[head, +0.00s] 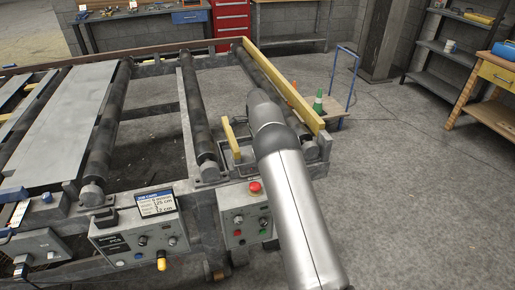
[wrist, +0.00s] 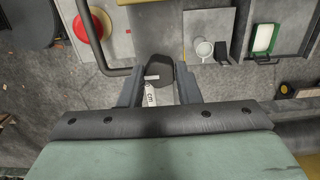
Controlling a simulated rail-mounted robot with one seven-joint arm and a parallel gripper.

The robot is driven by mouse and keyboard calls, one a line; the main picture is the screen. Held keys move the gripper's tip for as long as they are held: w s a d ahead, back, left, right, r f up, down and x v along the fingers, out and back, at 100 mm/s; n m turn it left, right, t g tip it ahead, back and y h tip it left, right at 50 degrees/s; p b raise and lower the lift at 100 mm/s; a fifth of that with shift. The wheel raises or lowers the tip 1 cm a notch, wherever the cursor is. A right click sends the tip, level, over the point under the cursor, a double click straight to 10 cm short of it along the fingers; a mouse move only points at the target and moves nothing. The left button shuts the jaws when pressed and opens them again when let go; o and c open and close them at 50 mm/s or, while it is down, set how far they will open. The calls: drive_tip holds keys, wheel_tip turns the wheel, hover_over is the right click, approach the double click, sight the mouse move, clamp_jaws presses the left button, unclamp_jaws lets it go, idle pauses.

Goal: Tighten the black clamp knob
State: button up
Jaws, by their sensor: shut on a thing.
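The black clamp knob (wrist: 160,68) is in the upper middle of the wrist view, between the fingertips of my gripper (wrist: 159,84). The two grey fingers are shut on its sides. A small white tag marked "cm" (wrist: 151,96) shows between the fingers, just below the knob. In the head view, my arm hides the knob and the fingers, at the front right corner of the roller frame (head: 213,187).
A red button (wrist: 92,22) and a bent dark bar (wrist: 104,62) are close left of the fingers. In the head view, a yellow rail (head: 285,86) runs behind my arm.

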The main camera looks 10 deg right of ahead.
drive_tip(key=shift+r, duration=0.1)
drive_tip(key=o, duration=1)
wheel_tip(320, 180, up, 17)
drive_tip(key=shift+r+p, duration=0.2)
drive_tip(key=shift+p, duration=0.3)
